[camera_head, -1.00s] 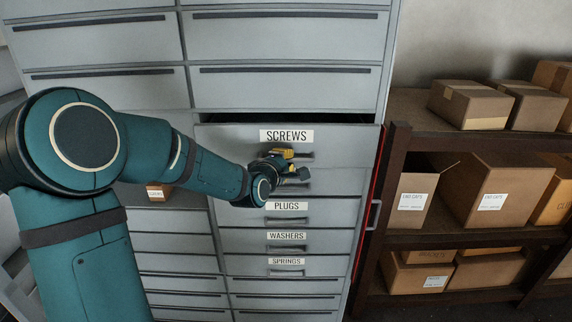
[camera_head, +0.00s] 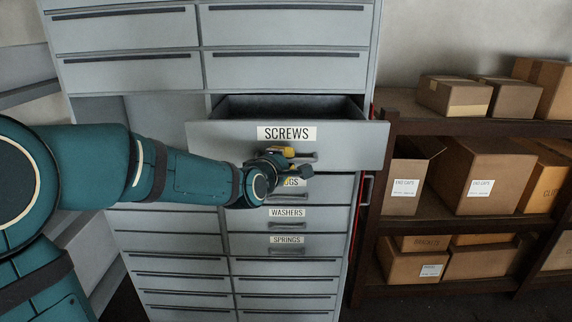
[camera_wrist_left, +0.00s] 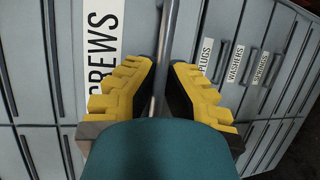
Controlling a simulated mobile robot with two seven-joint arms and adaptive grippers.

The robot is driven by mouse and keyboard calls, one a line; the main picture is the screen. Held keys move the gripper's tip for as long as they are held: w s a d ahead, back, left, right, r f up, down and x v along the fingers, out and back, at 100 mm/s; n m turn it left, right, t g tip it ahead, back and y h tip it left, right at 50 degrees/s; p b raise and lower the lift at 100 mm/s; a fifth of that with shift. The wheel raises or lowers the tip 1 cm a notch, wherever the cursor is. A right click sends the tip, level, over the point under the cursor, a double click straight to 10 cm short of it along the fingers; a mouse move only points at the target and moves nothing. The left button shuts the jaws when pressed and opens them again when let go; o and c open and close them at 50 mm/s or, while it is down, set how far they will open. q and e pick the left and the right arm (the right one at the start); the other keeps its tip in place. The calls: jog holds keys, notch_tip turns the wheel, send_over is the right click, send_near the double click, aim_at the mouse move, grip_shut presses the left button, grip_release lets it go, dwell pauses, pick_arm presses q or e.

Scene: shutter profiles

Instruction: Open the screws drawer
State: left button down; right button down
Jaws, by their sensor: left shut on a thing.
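The screws drawer (camera_head: 350,140) stands pulled out of the grey cabinet, with its open top and dark inside showing in the head view. Its white SCREWS label (camera_head: 286,133) is on the front; part of the label also shows in the left wrist view (camera_wrist_left: 104,50). My left gripper (camera_head: 297,157) is at the drawer's front, below the label. Its yellow fingers (camera_wrist_left: 160,92) are shut on the drawer's bar handle (camera_wrist_left: 168,45), which runs between them. My right gripper is not in view.
Below are the plugs, washers (camera_head: 286,213) and springs (camera_head: 286,240) drawers, all shut. My arm partly covers the plugs label. A brown shelf (camera_head: 420,235) with cardboard boxes (camera_head: 480,180) stands close on the right.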

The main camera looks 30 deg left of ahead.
pick_arm(q)
jog(key=shift+s+d+f+b, duration=0.1)
jog(key=shift+s+d+b, duration=0.15)
jog(key=shift+s+d, duration=0.4)
jog(key=shift+s+d+r+b, duration=0.1)
jog(key=shift+s+d+b, duration=0.2)
jog(key=shift+s, duration=0.6)
jog(key=shift+s+d+f+b, duration=0.1)
jog(key=shift+s+d+b, duration=0.1)
jog(key=shift+s+d, duration=0.45)
jog(key=shift+s+a, duration=0.1)
jog(key=c, duration=1)
grip_release()
jog(key=v, duration=1.2)
jog(key=shift+a, duration=0.1)
